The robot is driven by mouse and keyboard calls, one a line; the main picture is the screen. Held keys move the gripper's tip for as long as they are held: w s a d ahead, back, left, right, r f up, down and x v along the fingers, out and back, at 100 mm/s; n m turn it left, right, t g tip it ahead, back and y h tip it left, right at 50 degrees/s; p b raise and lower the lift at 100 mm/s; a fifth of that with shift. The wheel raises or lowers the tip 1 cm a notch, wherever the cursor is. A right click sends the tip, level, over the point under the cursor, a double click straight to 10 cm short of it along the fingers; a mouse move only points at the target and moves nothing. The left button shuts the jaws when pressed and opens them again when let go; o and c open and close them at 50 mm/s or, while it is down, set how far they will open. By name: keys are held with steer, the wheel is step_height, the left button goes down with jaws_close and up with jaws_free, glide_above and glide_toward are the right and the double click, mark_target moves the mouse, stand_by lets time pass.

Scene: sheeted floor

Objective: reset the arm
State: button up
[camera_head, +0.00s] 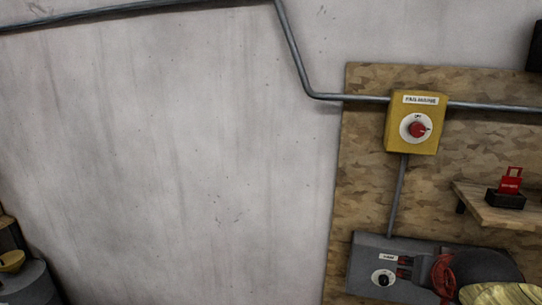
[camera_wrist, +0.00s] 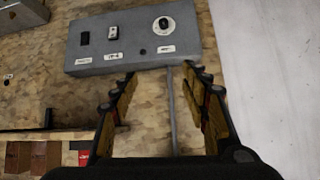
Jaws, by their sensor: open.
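My gripper (camera_wrist: 163,82) shows in the wrist view with its two dark, yellow-padded fingers spread apart. Nothing is between them except the view of a grey conduit and the wooden board behind. A grey control box (camera_wrist: 136,40) with a black knob (camera_wrist: 167,26) and a few small switches or sockets lies just beyond the fingertips; contact cannot be told. In the head view the grey box (camera_head: 368,254) is at the lower right, partly hidden by a red coiled cable and dark shapes.
A yellow switch box (camera_head: 414,122) with a red knob is on the wooden board (camera_head: 362,180). A small shelf (camera_head: 490,210) holds a red item (camera_head: 509,181) in a black base. Grey conduit (camera_head: 300,62) runs along the wall. The pale wall (camera_head: 170,150) at left is bare.

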steer(key=s+a+f+n+g+y+b, duration=0.1)
steer(key=s+a+f+b, duration=0.3)
steer(key=f, duration=0.5)
steer(key=s+a+f+n+g+y+b, duration=0.1)
steer(key=s+a+f+n+b, duration=0.1)
steer(key=s+a+f+b, duration=0.3)
steer(key=s+a+f+n+g+y+b, duration=0.1)
steer(key=s+a+f+b, duration=0.3)
steer(key=f, duration=0.9)
steer(key=s+b, duration=0.3)
steer(key=shift+s+a+f+n+g, duration=0.15)
steer(key=shift+a+n+g, duration=0.05)
steer(key=shift+n+g, duration=0.1)
